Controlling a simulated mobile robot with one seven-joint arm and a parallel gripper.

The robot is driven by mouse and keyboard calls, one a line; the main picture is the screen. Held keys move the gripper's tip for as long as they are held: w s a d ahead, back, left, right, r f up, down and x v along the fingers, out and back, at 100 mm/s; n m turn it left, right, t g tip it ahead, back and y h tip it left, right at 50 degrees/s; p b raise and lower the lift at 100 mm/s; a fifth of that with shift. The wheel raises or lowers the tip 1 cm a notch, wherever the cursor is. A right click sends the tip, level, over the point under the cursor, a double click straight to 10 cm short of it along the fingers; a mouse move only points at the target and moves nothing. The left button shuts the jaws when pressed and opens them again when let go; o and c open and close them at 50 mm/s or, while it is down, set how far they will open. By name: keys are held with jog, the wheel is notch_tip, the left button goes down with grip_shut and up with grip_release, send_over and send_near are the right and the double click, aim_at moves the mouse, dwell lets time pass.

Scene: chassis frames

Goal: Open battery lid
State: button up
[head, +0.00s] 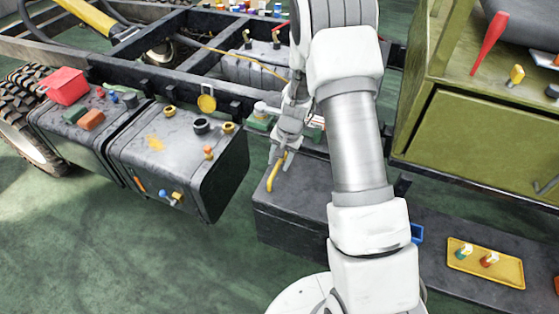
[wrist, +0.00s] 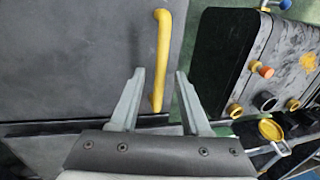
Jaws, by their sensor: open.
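The battery lid (head: 305,187) is the dark top of a box low in the middle of the head view, and it lies flat on the box. It also fills the left of the wrist view (wrist: 70,65). A yellow handle (head: 276,174) runs along its left side. My gripper (head: 281,158) is open at the handle's far end. I cannot tell whether a finger touches it. My arm hides part of the lid.
Left of the box is a dark tank (head: 180,150) with caps and small fittings, across a gap of floor. At right stand a green cabinet (head: 475,145) and a low shelf with a yellow tray (head: 486,264). The chassis frame (head: 190,65) lies behind.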

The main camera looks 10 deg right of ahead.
jog(key=shift+c, duration=0.4)
grip_shut()
dwell(0.9)
